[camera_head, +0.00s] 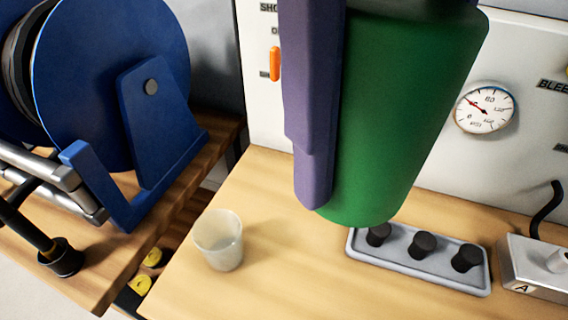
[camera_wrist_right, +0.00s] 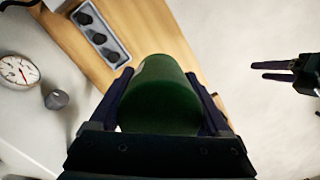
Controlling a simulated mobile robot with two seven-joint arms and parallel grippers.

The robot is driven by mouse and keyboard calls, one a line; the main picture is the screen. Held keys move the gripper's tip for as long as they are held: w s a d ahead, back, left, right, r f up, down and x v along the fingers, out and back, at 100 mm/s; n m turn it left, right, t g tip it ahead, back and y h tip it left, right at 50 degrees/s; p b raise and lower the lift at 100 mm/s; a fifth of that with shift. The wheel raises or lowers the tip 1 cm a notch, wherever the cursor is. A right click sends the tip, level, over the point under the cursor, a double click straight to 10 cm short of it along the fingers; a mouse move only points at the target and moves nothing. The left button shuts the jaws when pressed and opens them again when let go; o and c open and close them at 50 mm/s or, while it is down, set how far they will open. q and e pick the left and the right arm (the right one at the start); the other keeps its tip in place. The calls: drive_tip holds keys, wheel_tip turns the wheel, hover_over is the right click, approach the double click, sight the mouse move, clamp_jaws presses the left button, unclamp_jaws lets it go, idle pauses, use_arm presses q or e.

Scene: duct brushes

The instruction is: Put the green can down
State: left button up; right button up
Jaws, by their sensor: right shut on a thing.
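The green can (camera_head: 410,120) is large and close in the head view, tilted, over the wooden worktop (camera_head: 300,270). My right gripper (camera_wrist_right: 160,85) is shut on it; in the wrist view a dark finger lies along each side of the can (camera_wrist_right: 160,100). In the head view one purple finger covers the can's left side. The can's lower end overlaps the tray in the picture; whether it touches anything cannot be told, but it looks raised. My left gripper (camera_wrist_right: 280,72) shows at the right of the wrist view, fingers apart and empty.
A grey tray (camera_head: 420,277) with black knobs lies on the worktop below the can. A translucent cup (camera_head: 218,240) stands at the left edge. A blue reel (camera_head: 110,80) is further left. A panel with a gauge (camera_head: 485,108) rises behind. Bare worktop lies between cup and tray.

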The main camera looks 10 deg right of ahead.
drive_tip(key=b, duration=0.5)
hover_over(314, 316)
drive_tip(key=shift+n, duration=0.4)
drive_tip(key=f, duration=0.5)
drive_tip(key=shift+w+a+f, duration=0.15)
drive_tip(key=shift+w+f, duration=0.1)
drive_tip(key=shift+w, duration=0.05)
wheel_tip(314, 316, down, 15)
drive_tip(key=b, duration=0.7)
drive_tip(key=shift+f+b, duration=0.2)
drive_tip(key=shift+b, duration=0.2)
wheel_tip(314, 316, down, 4)
drive_tip(key=shift+f+b, duration=0.15)
drive_tip(key=shift+b, duration=0.95)
use_arm(q)
wheel_tip(314, 316, down, 17)
drive_tip(key=shift+f, duration=0.2)
use_arm(e)
drive_tip(key=shift+f, duration=0.15)
use_arm(q)
drive_tip(key=shift+f, duration=0.25)
use_arm(e)
drive_tip(key=o, duration=1.6)
drive_tip(key=shift+c, duration=0.2)
